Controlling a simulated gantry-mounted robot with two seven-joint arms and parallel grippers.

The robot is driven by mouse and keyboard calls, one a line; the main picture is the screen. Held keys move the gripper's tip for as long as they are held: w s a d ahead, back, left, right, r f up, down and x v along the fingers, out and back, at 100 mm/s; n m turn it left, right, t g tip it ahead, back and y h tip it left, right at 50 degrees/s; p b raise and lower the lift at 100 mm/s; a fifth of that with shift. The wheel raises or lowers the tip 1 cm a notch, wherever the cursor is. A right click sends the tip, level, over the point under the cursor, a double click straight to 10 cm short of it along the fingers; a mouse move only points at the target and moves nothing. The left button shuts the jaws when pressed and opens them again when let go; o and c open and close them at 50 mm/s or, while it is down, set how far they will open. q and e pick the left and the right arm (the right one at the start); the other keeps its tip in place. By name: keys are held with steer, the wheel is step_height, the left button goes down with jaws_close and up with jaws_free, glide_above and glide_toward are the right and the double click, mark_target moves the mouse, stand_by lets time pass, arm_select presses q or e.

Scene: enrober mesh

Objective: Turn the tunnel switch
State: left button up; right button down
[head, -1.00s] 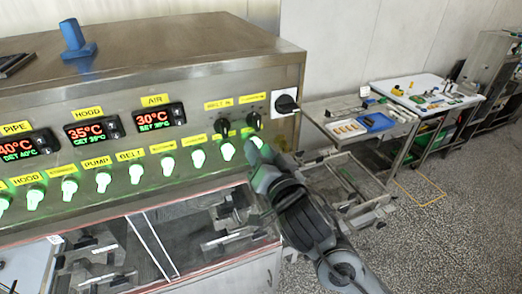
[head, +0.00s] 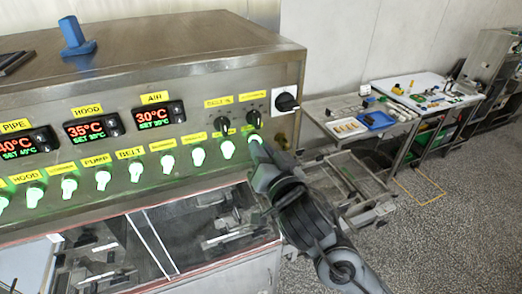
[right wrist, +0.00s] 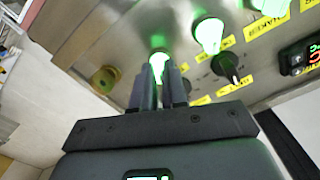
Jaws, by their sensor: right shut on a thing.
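The front panel (head: 200,105) carries a row of green-lit rotary switches. The switch at the row's right end (head: 254,138) is lit green and partly hidden by my right gripper (head: 256,150). In the right wrist view, this glowing switch (right wrist: 158,62) sits between the two fingers of the right gripper (right wrist: 160,80). The fingers are shut on it from both sides. Its label is too blurred to read, so I cannot confirm it is the tunnel switch. My left gripper is not in view.
A neighbouring lit switch (head: 227,149) is close on the left. Two black knobs (head: 253,118) (head: 221,125) and a larger black rotary switch (head: 287,102) are above. A blue object (head: 75,38) stands on the cabinet top. Side tables (head: 365,120) stand at right.

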steer(key=n+b, duration=0.3)
steer(key=n, duration=0.7)
steer(key=shift+n, duration=0.4)
stand_by(0.4)
steer(key=c, duration=1.2)
jaws_free()
steer(key=shift+o, duration=0.2)
steer(key=shift+s, duration=0.1)
